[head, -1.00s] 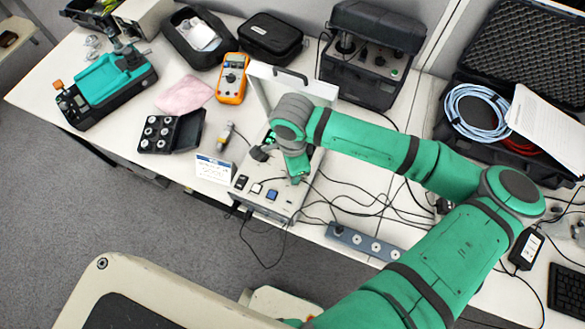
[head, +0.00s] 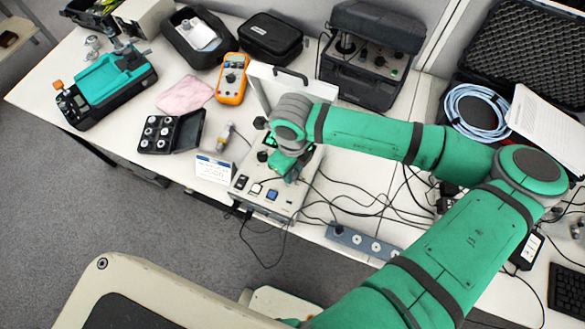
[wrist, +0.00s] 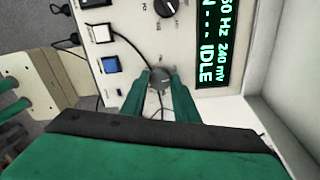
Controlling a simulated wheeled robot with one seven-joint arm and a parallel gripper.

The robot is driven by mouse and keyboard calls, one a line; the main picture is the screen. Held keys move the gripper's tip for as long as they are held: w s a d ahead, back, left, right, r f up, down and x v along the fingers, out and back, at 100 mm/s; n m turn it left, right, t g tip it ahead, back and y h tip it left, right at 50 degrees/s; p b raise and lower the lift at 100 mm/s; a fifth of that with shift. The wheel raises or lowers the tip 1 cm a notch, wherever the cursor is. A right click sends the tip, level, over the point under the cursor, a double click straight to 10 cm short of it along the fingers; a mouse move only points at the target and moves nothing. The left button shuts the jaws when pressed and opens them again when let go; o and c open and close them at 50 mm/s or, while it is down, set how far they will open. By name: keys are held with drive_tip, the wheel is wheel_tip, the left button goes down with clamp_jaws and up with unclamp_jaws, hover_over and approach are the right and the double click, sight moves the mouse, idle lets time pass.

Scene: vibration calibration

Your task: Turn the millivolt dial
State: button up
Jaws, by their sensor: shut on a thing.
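A white control box (head: 255,205) stands on the bench with its lid raised. In the wrist view its panel has a dark round dial (wrist: 160,78) at my fingertips. Its label cannot be read, so I cannot tell from markings that it is the millivolt dial. My gripper (wrist: 160,76) is shut on this dial, one green finger on each side. A second black dial (wrist: 166,8) lies farther up the picture. The green display (wrist: 212,50) shows 60 Hz, 240 mV and IDLE. In the head view my wrist hides the dial and fingertips.
A white button (wrist: 101,34) and a blue button (wrist: 110,65) are left of the dial. The raised lid (head: 259,88) stands behind the panel. An orange multimeter (head: 231,78) and a small white card (head: 213,168) are nearby. Loose cables and a power strip (head: 365,243) lie right.

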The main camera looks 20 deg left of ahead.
drive_tip(key=m, duration=0.5)
drive_tip(key=shift+m, duration=0.3)
drive_tip(key=m, duration=1.2)
drive_tip(key=shift+m, duration=0.4)
drive_tip(key=m, duration=0.5)
drive_tip(key=shift+m, duration=0.3)
drive_tip(key=o, duration=1.1)
drive_tip(key=shift+c, duration=0.2)
